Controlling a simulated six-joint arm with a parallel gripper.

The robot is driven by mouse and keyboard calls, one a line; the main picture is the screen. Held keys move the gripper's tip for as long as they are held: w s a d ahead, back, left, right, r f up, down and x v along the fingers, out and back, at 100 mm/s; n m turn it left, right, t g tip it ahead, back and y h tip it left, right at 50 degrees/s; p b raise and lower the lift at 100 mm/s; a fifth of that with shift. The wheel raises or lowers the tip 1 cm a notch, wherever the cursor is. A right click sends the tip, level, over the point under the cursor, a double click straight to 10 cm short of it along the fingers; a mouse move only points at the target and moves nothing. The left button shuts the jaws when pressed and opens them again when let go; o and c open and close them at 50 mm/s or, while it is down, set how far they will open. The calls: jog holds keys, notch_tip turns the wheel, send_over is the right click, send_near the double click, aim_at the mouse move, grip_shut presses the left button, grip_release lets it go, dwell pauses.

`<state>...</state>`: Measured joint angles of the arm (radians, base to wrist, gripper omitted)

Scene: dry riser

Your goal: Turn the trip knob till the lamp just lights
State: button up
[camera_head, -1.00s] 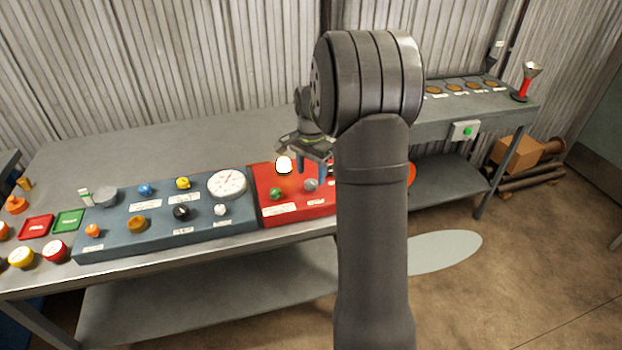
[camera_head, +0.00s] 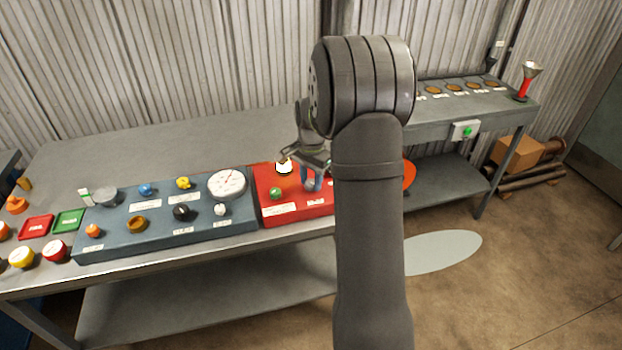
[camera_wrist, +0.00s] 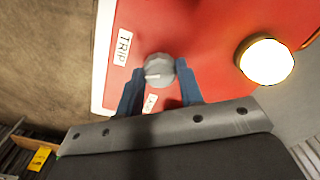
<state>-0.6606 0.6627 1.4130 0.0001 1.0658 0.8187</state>
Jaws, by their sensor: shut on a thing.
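The grey trip knob (camera_wrist: 159,68) sits on the red panel (camera_wrist: 195,28) beside a white TRIP label (camera_wrist: 123,48). It has a light pointer mark on its face. My gripper (camera_wrist: 160,82) has its two blue fingers on either side of the knob, shut on it. In the head view my gripper (camera_head: 314,178) is over the right part of the red panel (camera_head: 285,210), and its fingers mostly hide the knob. The lamp (camera_wrist: 266,61) glows bright white in the wrist view. In the head view the lit lamp (camera_head: 284,166) is at the panel's back edge.
A green knob (camera_head: 276,194) is on the red panel's left side. A blue-grey panel (camera_head: 160,204) with several knobs and a white dial gauge (camera_head: 227,184) adjoins it on the left. My arm hides the red panel's right end.

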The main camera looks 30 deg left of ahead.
aim_at(311, 182)
jog(key=shift+n, duration=0.8)
jog(key=o, duration=1)
notch_tip(311, 182, up, 18)
jog(key=shift+f, duration=0.25)
jog(key=shift+f, duration=0.1)
notch_tip(311, 182, down, 17)
jog(key=shift+f, duration=0.15)
dwell(0.4)
